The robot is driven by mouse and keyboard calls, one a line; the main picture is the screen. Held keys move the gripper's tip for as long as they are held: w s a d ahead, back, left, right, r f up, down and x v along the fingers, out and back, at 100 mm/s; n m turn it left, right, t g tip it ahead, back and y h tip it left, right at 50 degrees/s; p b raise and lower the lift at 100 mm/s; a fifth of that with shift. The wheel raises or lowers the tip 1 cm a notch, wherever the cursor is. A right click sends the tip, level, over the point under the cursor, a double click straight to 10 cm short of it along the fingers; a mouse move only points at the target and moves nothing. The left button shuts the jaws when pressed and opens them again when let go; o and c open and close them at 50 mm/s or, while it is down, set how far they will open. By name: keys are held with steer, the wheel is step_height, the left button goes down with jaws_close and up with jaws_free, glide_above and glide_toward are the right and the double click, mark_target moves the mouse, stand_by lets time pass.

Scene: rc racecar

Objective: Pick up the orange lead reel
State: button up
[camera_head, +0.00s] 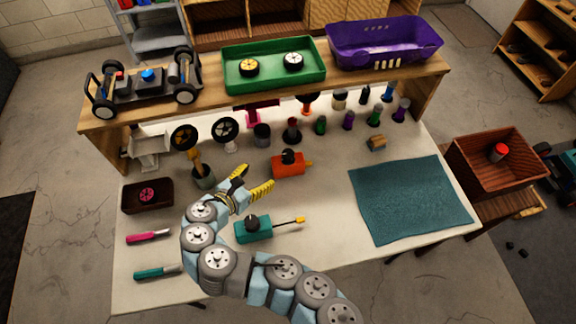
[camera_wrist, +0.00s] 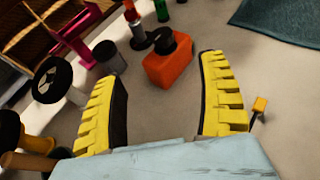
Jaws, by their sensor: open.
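The orange lead reel (camera_head: 286,168) is a small orange block with a black round knob on top and an orange tip at its right. It stands on the pale worktable, right of my gripper (camera_head: 258,176). My gripper has yellow ribbed fingers, spread wide and empty. In the wrist view the orange lead reel (camera_wrist: 168,70) shows ahead, between and beyond the fingertips, with its knob at the upper left. The fingers appear apart from it.
A teal reel (camera_head: 254,234) with a yellow-tipped lead lies nearer the front. Dark cylinders and colored bottles (camera_head: 320,125) stand behind the orange reel. A cup with a handled tool (camera_head: 203,178) is to the left. A teal mat (camera_head: 410,198) lies right; the table between is mostly clear.

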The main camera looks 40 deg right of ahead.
mark_target(287, 155)
steer(key=p+x, duration=0.1)
steer(key=x, duration=1)
steer(key=shift+d+f, duration=0.1)
steer(key=shift+d, duration=0.15)
steer(key=shift+w+d+f+p, duration=0.1)
steer(key=shift+d+p, duration=0.05)
steer(key=shift+p, duration=0.15)
steer(key=shift+x, duration=1.45)
steer(key=shift+f+x, duration=0.2)
steer(key=shift+x, duration=0.75)
jaws_close()
